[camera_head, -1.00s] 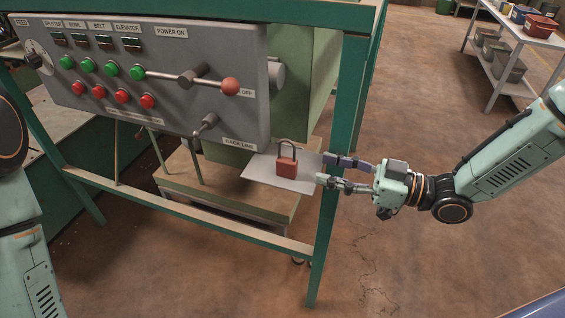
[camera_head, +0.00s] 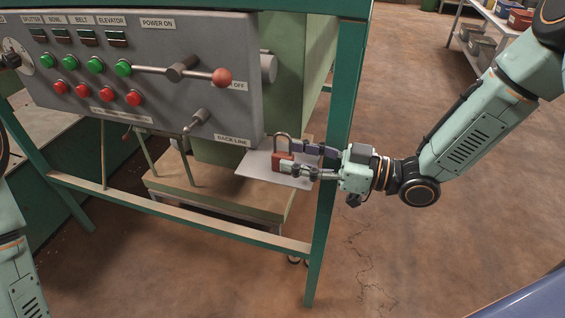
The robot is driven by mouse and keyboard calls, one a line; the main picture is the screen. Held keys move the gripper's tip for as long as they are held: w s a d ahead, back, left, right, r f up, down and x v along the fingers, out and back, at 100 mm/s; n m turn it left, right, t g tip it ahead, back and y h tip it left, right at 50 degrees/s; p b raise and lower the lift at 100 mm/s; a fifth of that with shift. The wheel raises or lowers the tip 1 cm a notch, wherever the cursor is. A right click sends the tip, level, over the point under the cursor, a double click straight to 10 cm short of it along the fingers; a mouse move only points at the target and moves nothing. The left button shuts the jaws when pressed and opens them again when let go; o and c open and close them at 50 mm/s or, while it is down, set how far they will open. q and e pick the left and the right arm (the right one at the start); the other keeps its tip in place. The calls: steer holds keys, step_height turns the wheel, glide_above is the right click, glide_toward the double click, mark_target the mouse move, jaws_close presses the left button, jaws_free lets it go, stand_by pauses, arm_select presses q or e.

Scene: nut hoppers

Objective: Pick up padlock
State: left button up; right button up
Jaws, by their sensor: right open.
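A red padlock (camera_head: 277,161) with a grey shackle stands upright on a pale plate (camera_head: 256,168) below the control panel's lower right corner. My right gripper (camera_head: 291,159) reaches in from the right past the green post. Its fingers are open, one on the far side and one on the near side of the padlock's right part. The near finger hides some of the padlock's body. I cannot tell whether the fingers touch it. My left arm shows only at the left edge, and its gripper is out of view.
A grey control panel (camera_head: 150,85) with green and red buttons and a red-knobbed lever hangs above left. A green frame post (camera_head: 337,150) stands close to my right gripper. A wooden-edged crossbar (camera_head: 180,212) runs below. Open floor lies at right.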

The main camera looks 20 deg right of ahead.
mark_target(283, 153)
steer(key=a, duration=0.1)
steer(key=a+b, duration=0.1)
steer(key=shift+w+a+r, duration=0.15)
steer(key=shift+w+a, duration=0.2)
steer(key=shift+w, duration=0.05)
steer(key=shift+w+a, duration=0.1)
steer(key=shift+w, duration=0.2)
steer(key=shift+s, duration=0.1)
steer(key=shift+c, duration=1.3)
steer(key=c, duration=0.4)
jaws_close()
